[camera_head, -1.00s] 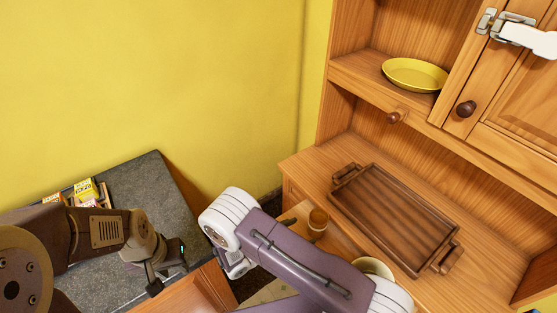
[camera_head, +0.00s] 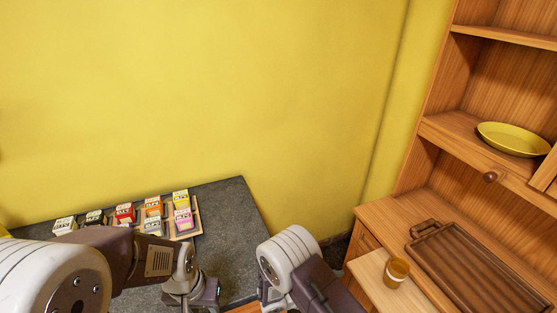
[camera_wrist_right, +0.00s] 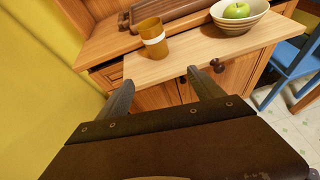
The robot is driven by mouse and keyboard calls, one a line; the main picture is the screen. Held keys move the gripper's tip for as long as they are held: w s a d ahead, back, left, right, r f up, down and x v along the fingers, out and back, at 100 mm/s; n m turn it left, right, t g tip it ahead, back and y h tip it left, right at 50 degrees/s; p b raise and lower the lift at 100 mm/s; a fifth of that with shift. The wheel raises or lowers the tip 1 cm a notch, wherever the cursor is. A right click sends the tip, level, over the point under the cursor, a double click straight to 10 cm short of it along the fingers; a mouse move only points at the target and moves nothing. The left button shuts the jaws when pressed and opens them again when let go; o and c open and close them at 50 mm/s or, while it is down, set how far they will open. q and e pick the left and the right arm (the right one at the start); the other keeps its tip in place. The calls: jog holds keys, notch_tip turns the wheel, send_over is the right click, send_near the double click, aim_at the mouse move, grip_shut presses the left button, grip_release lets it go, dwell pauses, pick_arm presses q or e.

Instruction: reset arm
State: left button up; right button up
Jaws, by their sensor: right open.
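My right gripper (camera_wrist_right: 160,80) is open in the right wrist view, with nothing between its two fingers. Its fingertips are in front of the edge of a pulled-out wooden board, below an amber cup with a white band. In the head view my right arm (camera_head: 300,270) comes up from the bottom, and its gripper is mostly hidden or cut off. My left arm (camera_head: 110,262) comes in from the left over the dark counter. Its gripper (camera_head: 192,293) is at the bottom edge, and its jaws do not show clearly.
The amber cup (camera_head: 397,272) stands on the board (camera_head: 372,277). A wooden tray (camera_head: 480,270) and yellow plate (camera_head: 513,139) are on the hutch. Several small boxes (camera_head: 153,207) stand on the counter (camera_head: 230,215). A blue chair (camera_wrist_right: 290,60) is right.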

jog(key=d+r+m+g, duration=0.3)
jog(key=d+r+m, duration=0.2)
jog(key=d+r, duration=0.15)
jog(key=s+d+r+m+g+y, duration=0.2)
jog(key=s+r+m+g+y, duration=0.15)
jog(key=s+m, duration=0.25)
jog(key=s+a+m+t+y, duration=0.3)
jog(key=s+a+m+y, duration=0.1)
jog(key=a+m+y, duration=0.5)
jog(key=shift+a+m+b, duration=0.15)
jog(key=shift+m+b, duration=0.25)
jog(key=shift+m, duration=0.2)
jog(key=shift+s+t, duration=0.2)
jog(key=shift+t, duration=0.05)
